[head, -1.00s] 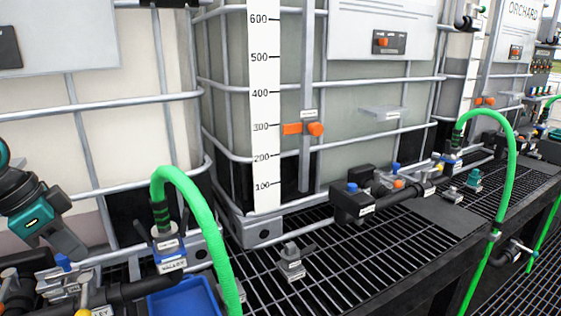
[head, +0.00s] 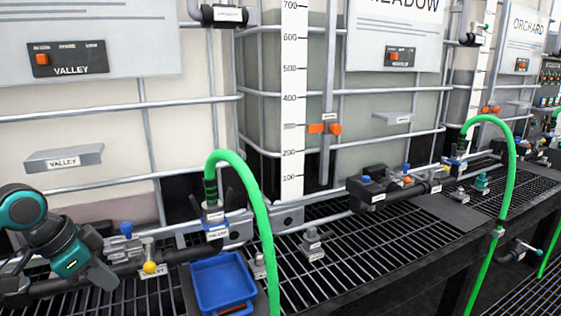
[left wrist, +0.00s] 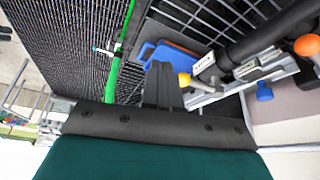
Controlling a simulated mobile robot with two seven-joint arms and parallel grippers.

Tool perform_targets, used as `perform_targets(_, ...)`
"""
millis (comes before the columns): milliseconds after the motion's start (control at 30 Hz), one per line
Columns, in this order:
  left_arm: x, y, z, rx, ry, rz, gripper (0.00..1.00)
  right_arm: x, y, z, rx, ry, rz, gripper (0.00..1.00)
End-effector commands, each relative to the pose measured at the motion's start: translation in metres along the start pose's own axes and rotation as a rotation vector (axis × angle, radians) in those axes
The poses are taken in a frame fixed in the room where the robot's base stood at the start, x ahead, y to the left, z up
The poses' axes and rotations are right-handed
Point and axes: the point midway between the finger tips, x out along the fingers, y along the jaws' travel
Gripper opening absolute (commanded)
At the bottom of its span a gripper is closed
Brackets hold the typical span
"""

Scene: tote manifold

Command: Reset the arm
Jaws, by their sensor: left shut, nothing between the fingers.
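My left gripper (head: 104,272) is at the lower left of the head view, over the valve line in front of the Valley tote. Its black fingers are shut and empty. In the left wrist view its fingers (left wrist: 162,80) are together, pointing toward the blue tray and the valve fittings, with nothing held. I cannot tell from the pictures how far it stands from the pipe. My right gripper is not in view.
A green hose (head: 262,215) loops from a coupling beside a blue tray (head: 222,282). A valve with a yellow knob (head: 150,267) is close to my left gripper. Caged totes stand behind the black grating (head: 370,255), which has open room right of the hose.

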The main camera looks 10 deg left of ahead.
Motion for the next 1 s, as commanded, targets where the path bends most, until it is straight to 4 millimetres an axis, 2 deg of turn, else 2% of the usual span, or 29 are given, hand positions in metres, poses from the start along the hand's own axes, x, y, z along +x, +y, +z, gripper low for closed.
perform_targets(33, 0.020, 0.003, 0.007, -0.019, 0.020, 0.001, 0.00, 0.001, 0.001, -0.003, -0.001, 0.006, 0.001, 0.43)
perform_targets(167, 0.070, 0.013, 0.025, -0.063, 0.076, -0.028, 0.00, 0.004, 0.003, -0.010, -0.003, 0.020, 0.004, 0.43)
perform_targets(267, 0.112, 0.029, 0.040, -0.102, 0.129, -0.054, 0.00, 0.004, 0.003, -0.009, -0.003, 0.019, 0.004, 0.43)
perform_targets(400, 0.166, 0.064, 0.058, -0.156, 0.210, -0.093, 0.00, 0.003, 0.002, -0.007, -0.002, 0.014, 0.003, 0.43)
perform_targets(500, 0.196, 0.096, 0.068, -0.192, 0.270, -0.122, 0.00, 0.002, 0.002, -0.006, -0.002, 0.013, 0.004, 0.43)
perform_targets(700, 0.235, 0.170, 0.073, -0.257, 0.391, -0.180, 0.00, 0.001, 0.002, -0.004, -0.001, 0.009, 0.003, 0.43)
perform_targets(800, 0.243, 0.204, 0.069, -0.281, 0.446, -0.207, 0.00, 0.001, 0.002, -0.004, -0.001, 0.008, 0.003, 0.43)
perform_targets(900, 0.246, 0.229, 0.063, -0.297, 0.489, -0.230, 0.00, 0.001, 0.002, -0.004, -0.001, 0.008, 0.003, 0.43)
perform_targets(1000, 0.246, 0.244, 0.059, -0.304, 0.517, -0.248, 0.00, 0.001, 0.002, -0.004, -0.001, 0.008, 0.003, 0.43)
